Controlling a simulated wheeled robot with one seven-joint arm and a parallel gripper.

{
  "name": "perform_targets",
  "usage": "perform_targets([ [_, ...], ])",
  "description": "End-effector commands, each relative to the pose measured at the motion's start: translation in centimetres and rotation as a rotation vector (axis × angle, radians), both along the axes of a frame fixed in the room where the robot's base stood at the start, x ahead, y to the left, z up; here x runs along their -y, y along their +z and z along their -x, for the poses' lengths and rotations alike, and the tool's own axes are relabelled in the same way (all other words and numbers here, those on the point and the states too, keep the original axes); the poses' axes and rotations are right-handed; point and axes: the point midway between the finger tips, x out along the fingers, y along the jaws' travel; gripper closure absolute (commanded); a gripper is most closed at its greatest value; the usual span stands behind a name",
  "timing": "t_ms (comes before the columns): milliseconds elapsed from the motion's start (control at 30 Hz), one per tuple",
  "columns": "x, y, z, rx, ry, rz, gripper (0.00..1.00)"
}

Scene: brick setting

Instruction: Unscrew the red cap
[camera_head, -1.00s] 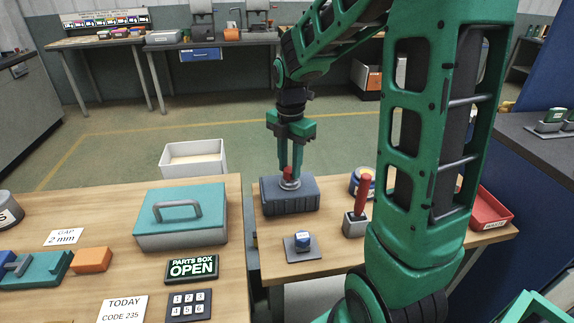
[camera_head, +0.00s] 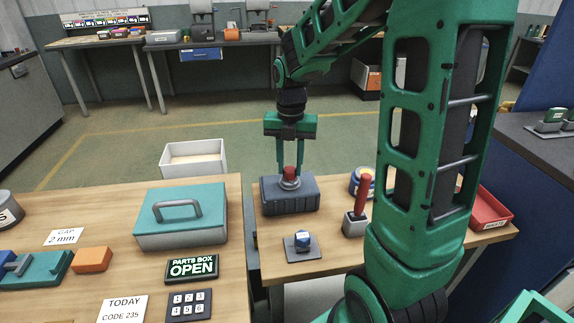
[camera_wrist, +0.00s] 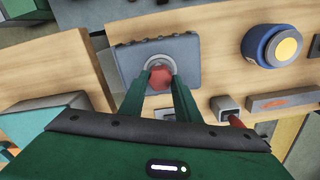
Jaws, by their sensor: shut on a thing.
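The red cap (camera_head: 289,173) sits on a grey ring on top of a dark grey ribbed block (camera_head: 290,199) on the right-hand table. My gripper (camera_head: 290,171) points straight down from above, its two green fingers on either side of the cap. In the wrist view the red cap (camera_wrist: 160,78) lies between the fingertips (camera_wrist: 160,80), with the grey ring (camera_wrist: 160,62) around its far side. The gripper is shut on the cap. The pictures do not show clearly whether the cap has lifted off the ring.
A red-handled lever (camera_head: 361,197), a small blue knob on a plate (camera_head: 302,242) and a blue-yellow round container (camera_head: 360,182) stand near the block. A red tray (camera_head: 492,212) is at the right edge. A teal-lidded box (camera_head: 181,213) and white bin (camera_head: 193,158) are left.

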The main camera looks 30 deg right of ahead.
Motion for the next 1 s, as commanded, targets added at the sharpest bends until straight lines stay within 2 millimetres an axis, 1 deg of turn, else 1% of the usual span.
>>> perform_targets([
  [100, -0.03, 0.06, -0.1, 0.004, 0.036, 0.0, 0.97],
  [300, -0.04, 0.06, -0.11, 0.004, 0.037, 0.0, 0.97],
  [333, -0.04, 0.06, -0.11, 0.004, 0.036, 0.0, 0.63],
  [400, -0.04, 0.05, -0.1, 0.003, 0.036, 0.0, 0.49],
  [600, -0.02, 0.03, -0.05, 0.001, 0.034, 0.0, 0.49],
  [633, -0.02, 0.03, -0.04, 0.001, 0.034, 0.0, 0.44],
  [667, -0.02, 0.03, -0.03, 0.001, 0.034, 0.0, 0.37],
  [700, -0.02, 0.02, -0.03, 0.001, 0.034, 0.0, 0.33],
  [1000, -0.01, 0.12, -0.02, 0.001, 0.033, 0.0, 0.33],
])
